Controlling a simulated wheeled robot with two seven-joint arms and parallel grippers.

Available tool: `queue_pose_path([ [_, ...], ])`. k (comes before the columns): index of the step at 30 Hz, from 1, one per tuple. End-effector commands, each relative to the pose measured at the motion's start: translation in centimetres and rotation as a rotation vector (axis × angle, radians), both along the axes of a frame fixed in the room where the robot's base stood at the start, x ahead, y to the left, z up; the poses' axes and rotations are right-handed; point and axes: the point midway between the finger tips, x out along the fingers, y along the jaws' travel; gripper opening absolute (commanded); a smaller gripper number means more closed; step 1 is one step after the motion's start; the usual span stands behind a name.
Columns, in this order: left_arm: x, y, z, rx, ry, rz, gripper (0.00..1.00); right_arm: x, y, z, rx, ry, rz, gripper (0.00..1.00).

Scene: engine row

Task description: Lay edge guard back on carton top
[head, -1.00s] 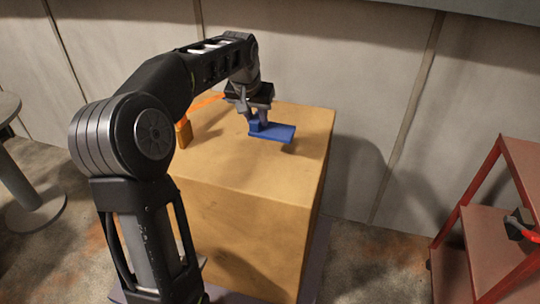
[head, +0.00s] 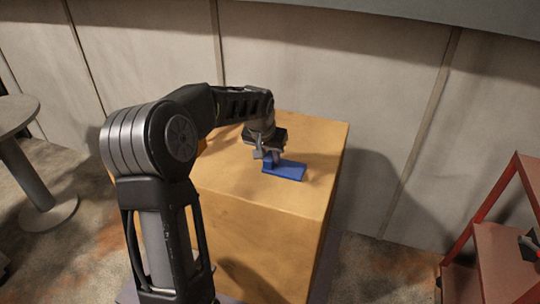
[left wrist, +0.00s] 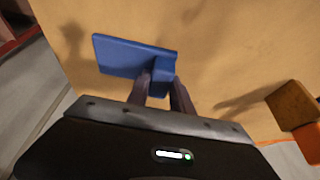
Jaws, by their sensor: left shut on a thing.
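The blue edge guard (head: 287,170) is an angled piece with a flat plate and a raised block at one end. It is at the carton top, and I cannot tell whether it touches the surface. My left gripper (head: 268,158) is shut on its raised end. In the left wrist view the guard (left wrist: 125,56) extends to the left of the fingers (left wrist: 158,85). The large tan carton (head: 310,135) stands in front of me, its top mostly bare. My right gripper does not show.
An orange-brown block (left wrist: 293,105) with an orange strip sits on the carton, right in the left wrist view. A red shelf rack (head: 500,245) stands at the right, a round grey table (head: 15,112) at the left. A wall closes off the back.

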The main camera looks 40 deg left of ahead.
Motion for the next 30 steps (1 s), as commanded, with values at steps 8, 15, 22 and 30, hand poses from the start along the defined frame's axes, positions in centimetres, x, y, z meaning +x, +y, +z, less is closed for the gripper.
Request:
queue_pose_path([
  [8, 0.05, 0.01, -0.24, 0.001, -0.002, 0.000, 0.00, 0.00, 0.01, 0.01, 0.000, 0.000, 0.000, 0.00],
  [15, 0.02, 0.00, -0.55, 0.000, -0.001, 0.000, 0.34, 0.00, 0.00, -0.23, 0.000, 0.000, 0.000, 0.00],
  [22, 0.03, -0.01, -0.55, 0.000, -0.001, 0.000, 0.48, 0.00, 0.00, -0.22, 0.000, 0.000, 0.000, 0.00],
  [30, 0.04, -0.01, -0.19, 0.001, -0.002, 0.000, 0.48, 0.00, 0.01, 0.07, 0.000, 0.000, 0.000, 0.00],
])
